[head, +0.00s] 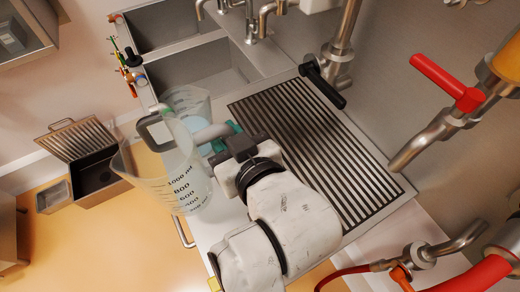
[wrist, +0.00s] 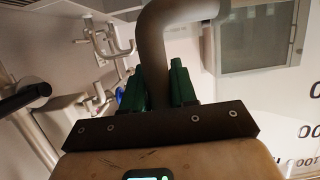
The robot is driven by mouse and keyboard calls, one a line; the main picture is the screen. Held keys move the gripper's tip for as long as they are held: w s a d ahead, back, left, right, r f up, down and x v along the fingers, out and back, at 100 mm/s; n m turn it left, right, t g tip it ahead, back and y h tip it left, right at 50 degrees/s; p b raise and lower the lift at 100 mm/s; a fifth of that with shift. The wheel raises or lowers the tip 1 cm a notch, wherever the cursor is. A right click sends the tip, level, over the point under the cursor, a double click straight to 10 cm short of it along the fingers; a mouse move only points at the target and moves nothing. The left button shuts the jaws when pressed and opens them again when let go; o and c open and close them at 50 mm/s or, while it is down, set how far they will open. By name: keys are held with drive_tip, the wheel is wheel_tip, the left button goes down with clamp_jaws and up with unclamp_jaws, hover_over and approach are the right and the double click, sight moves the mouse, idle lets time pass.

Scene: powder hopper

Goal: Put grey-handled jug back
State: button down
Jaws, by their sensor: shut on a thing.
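The grey-handled jug (head: 180,182) is clear, with dark volume marks on its side, and hangs at the left of my arm in the head view. My gripper (head: 222,137) is shut on its grey handle (head: 208,133). In the wrist view the bent grey handle (wrist: 152,45) rises between the green fingers of my gripper (wrist: 160,88).
A ribbed drainboard (head: 310,145) lies right of my gripper, partly under my arm. A steel sink (head: 200,73) with taps is behind. Red-handled valves (head: 447,83) and pipes stand at the right. A dark open bin (head: 97,177) is on the floor at left.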

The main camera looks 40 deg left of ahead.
drive_tip(key=shift+w+d+f+p, duration=0.25)
drive_tip(key=shift+w+d+f, duration=0.25)
drive_tip(key=shift+w+f, duration=0.9)
drive_tip(key=shift+w+d+f+p, duration=0.25)
drive_tip(key=shift+w+d+f, duration=0.45)
drive_tip(key=shift+f, duration=1.25)
drive_tip(key=shift+w+d+f+p, duration=0.3)
drive_tip(key=shift+w+f, duration=0.95)
drive_tip(key=shift+f, duration=0.4)
drive_tip(key=shift+f, duration=0.2)
drive_tip(key=c, duration=0.9)
unclamp_jaws()
drive_tip(key=shift+r, duration=0.2)
drive_tip(key=b+v, duration=0.2)
drive_tip(key=v, duration=1)
